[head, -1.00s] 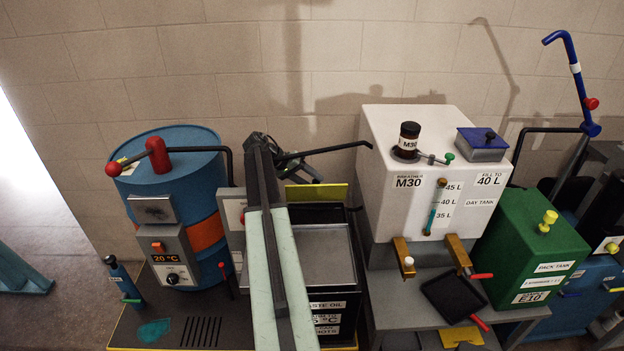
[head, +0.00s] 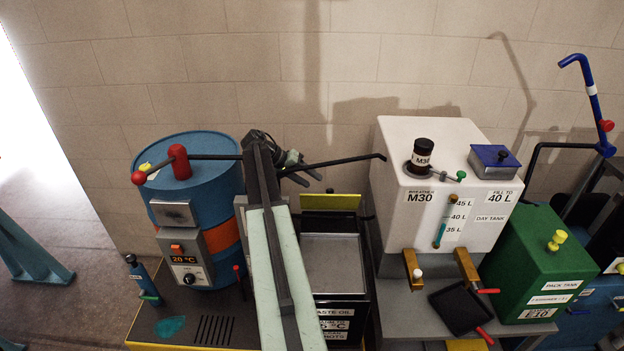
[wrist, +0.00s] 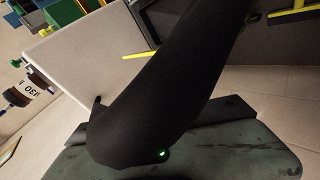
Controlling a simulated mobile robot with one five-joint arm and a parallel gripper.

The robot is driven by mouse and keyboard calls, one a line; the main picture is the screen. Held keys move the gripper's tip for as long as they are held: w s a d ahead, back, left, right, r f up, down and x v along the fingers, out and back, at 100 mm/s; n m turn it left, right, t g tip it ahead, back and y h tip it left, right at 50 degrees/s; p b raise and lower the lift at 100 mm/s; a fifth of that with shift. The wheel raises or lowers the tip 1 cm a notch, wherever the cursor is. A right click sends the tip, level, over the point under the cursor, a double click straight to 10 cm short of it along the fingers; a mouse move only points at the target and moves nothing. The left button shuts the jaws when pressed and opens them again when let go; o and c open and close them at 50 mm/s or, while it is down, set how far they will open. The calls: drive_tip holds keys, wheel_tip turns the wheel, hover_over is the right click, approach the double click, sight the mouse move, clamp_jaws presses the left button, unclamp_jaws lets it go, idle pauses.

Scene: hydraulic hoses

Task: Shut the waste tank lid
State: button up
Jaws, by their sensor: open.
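The waste tank (head: 345,308) is a black box labelled WASTE OIL, right of my forearm in the head view. A grey surface shows inside its top. Its lid (head: 330,202) stands raised at the back, seen as a panel with a bright yellow edge. My arm hides the tank's left side. My gripper (head: 296,168) is open and empty, just above and left of the lid's yellow edge, with no clear contact. In the wrist view a large dark shape crosses the middle and hides much. I cannot tell whether the yellow strip there (wrist: 140,56) is the lid.
A black pipe (head: 340,163) runs from the blue drum (head: 190,200) behind my gripper to the right. The white day tank (head: 440,200) stands close right of the waste tank. A green pack tank (head: 540,265) is further right. Open floor shows at the left.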

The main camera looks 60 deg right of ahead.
sight(330, 198)
drive_tip(key=c, duration=0.5)
drive_tip(key=w+f+n, duration=0.1)
drive_tip(key=w+t, duration=0.1)
drive_tip(key=w+f+n+t, duration=0.1)
drive_tip(key=shift+w+a+f+n+y, duration=0.25)
drive_tip(key=shift+a+f+n+y, duration=0.05)
drive_tip(key=shift+f, duration=0.05)
clamp_jaws()
drive_tip(key=s+d+r+t+y+p, duration=0.3)
drive_tip(key=s+d+r+t+p, duration=0.4)
drive_tip(key=r+p, duration=0.7)
wheel_tip(330, 198, down, 14)
drive_tip(key=s+b, duration=0.2)
drive_tip(key=b, duration=0.8)
drive_tip(key=shift+a+f+g, duration=0.15)
drive_tip(key=shift+a+g, duration=0.15)
drive_tip(key=shift+g, duration=0.1)
